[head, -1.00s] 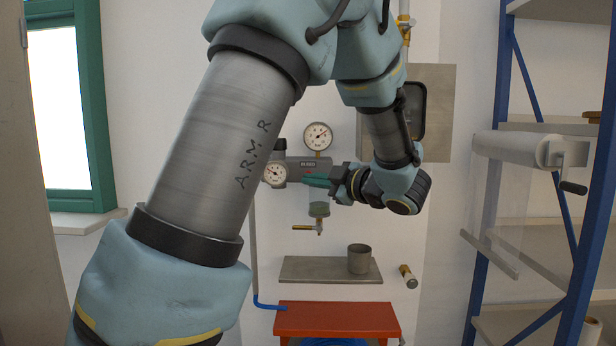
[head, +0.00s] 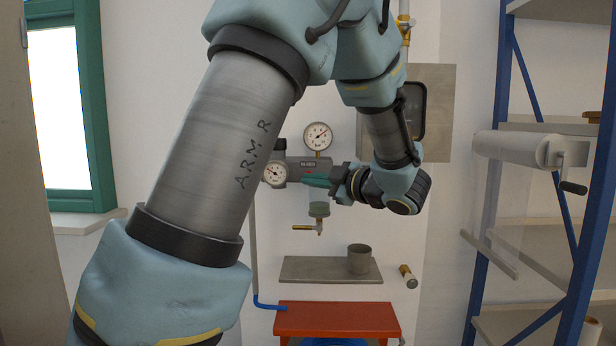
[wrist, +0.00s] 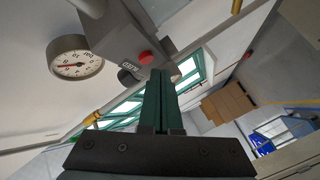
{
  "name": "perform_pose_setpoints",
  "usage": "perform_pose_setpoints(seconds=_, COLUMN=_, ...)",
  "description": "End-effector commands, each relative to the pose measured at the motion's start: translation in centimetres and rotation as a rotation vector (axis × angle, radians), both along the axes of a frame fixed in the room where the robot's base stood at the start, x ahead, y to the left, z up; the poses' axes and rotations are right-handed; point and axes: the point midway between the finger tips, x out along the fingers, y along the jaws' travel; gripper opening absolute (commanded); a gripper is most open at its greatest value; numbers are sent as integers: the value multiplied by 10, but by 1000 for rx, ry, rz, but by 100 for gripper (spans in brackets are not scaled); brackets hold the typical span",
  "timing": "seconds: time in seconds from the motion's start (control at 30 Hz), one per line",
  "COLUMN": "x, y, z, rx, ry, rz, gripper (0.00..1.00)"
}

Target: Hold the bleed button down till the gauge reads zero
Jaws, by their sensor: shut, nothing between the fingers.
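The red bleed button (wrist: 146,57) sits on a grey block beside a dark label reading BLEED (wrist: 130,73). In the head view that label (head: 308,163) is on the wall manifold (head: 295,170). My gripper (wrist: 159,73) has green fingers, shut and empty, their tips close beside the button in the wrist view. I cannot tell whether they touch it. In the head view my gripper (head: 304,181) points left across the manifold. An upper gauge (head: 318,136) has its needle toward the upper right. A lower gauge (head: 275,174) is at left. One gauge (wrist: 75,58) shows in the wrist view.
A clear bowl with a brass drain tap (head: 305,228) hangs under the manifold. Below are a grey shelf (head: 310,270) with a metal mug (head: 359,259) and a red bench (head: 337,318). Blue-framed shelving (head: 580,235) stands at right, a green-framed window (head: 99,110) at left.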

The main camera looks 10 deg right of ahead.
Motion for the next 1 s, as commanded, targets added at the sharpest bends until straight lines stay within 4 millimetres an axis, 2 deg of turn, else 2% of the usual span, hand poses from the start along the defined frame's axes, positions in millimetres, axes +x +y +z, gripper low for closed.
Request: perform_pose_setpoints(seconds=1.0, x=10, y=-2, z=0, rx=0, ry=0, rz=0, gripper=0)
